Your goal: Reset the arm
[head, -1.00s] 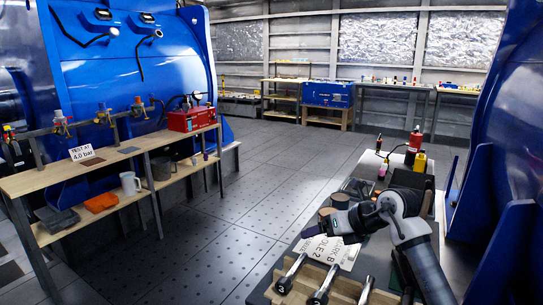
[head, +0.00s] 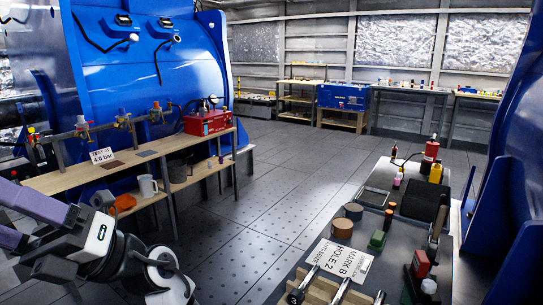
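My gripper (head: 14,222) is at the lower left of the head view, pointing to the left edge. Its two purple fingers stand apart, with a gap between them. Their tips are cut off by the picture edge, and I see nothing held between them. My grey and white arm runs from it to the bottom edge. The gripper is in front of the left workbench (head: 62,181) and hides part of its lower shelf.
A dark worktop (head: 387,265) at the right holds a "MARK B HOLE 2" sign (head: 338,262), wrenches in a wooden rack (head: 322,287), blocks and bottles. The left bench carries a red case (head: 208,122), a "TEST AT 4.0 bar" sign (head: 102,156) and a white mug (head: 147,187). Open floor (head: 265,185) lies between.

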